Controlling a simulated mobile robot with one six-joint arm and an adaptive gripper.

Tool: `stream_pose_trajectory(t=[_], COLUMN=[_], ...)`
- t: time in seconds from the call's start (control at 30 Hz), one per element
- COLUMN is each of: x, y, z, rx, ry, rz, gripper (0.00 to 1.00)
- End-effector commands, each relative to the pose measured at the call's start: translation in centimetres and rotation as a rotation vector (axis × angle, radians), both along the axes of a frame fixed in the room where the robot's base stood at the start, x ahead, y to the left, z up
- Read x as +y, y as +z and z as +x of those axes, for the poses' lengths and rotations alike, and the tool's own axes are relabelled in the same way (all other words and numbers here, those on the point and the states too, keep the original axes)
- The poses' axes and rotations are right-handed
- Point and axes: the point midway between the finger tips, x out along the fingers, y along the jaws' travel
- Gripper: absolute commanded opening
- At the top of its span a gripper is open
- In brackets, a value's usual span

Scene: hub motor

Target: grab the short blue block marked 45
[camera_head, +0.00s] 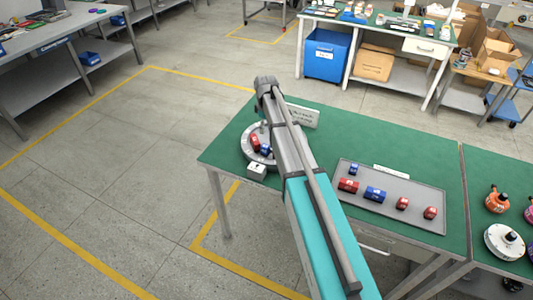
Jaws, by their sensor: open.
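A short blue block (353,169) lies at the back left of the grey tray (400,182) on the green table. A longer blue block (375,195) lies near the tray's middle. Another small blue block (265,150) sits beside a red block (255,143) on a round grey disc (247,133) left of my arm. The numbers on the blocks are too small to read. My arm reaches up from the bottom to the disc's far side and bends down there. My gripper cannot be made out behind the arm.
Red blocks (348,185) (402,204) (430,213) lie in the tray. A small white box (256,170) stands by the disc and a sign (303,116) behind my arm. Orange parts (497,202) and a white round part (504,242) stand on the right table.

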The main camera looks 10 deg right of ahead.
Motion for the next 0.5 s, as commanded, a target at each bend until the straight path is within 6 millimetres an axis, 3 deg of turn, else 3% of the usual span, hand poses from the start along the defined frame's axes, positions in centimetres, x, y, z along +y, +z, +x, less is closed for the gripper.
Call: stream_pose_trajectory(t=[0.5], x=[-0.1], y=[-4.0], z=[0.0], rx=[0.0], ry=[-0.001], rz=[0.0], gripper=[0.83])
